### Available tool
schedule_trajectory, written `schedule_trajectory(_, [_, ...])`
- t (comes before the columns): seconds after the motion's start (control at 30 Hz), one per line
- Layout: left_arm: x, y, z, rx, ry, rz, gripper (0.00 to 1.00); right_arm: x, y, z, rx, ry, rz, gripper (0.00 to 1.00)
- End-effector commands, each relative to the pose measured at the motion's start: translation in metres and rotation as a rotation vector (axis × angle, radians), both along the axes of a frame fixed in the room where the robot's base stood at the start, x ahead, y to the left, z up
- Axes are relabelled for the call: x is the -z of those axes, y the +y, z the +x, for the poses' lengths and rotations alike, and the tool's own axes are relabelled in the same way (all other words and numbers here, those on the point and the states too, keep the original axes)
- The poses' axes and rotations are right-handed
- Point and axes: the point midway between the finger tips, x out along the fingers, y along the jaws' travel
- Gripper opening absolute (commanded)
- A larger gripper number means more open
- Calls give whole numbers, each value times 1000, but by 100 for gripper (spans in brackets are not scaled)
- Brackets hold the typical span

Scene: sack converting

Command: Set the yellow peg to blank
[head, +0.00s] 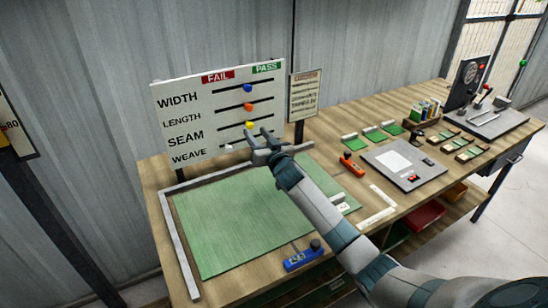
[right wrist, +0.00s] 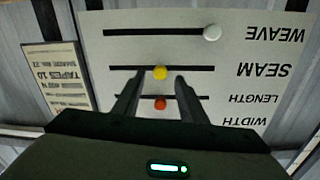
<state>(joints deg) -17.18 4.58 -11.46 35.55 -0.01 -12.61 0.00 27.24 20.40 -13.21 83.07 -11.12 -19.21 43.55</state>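The white check board (head: 200,112) has slots labelled WIDTH, LENGTH, SEAM and WEAVE, with FAIL at left and PASS at right above. The yellow peg (head: 250,125) is about midway along the SEAM slot; it also shows in the right wrist view (right wrist: 160,72), where the board appears upside down. My right gripper (head: 259,134) is open and points at the board. In the right wrist view its fingertips (right wrist: 158,80) stand apart either side of the yellow peg, just short of it in the picture. Contact cannot be told. My left gripper is not in view.
The orange peg (right wrist: 160,103) and blue peg (head: 247,88) are mid-slot. The white peg (right wrist: 211,32) is at the label end of WEAVE. A small sign (head: 305,96) stands right of the board. A green sheet (head: 230,225) and blue tool (head: 303,257) lie on the bench below.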

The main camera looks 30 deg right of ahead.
Motion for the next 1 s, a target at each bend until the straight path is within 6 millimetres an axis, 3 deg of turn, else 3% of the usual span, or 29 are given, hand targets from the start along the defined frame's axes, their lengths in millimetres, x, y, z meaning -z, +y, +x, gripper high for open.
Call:
schedule_trajectory(0.7, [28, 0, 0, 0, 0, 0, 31, 2, 2, -115, -1, 0, -1, 38])
schedule_trajectory(1.0, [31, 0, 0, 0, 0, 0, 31, 0, 2, -133, 0, 1, 0, 38])
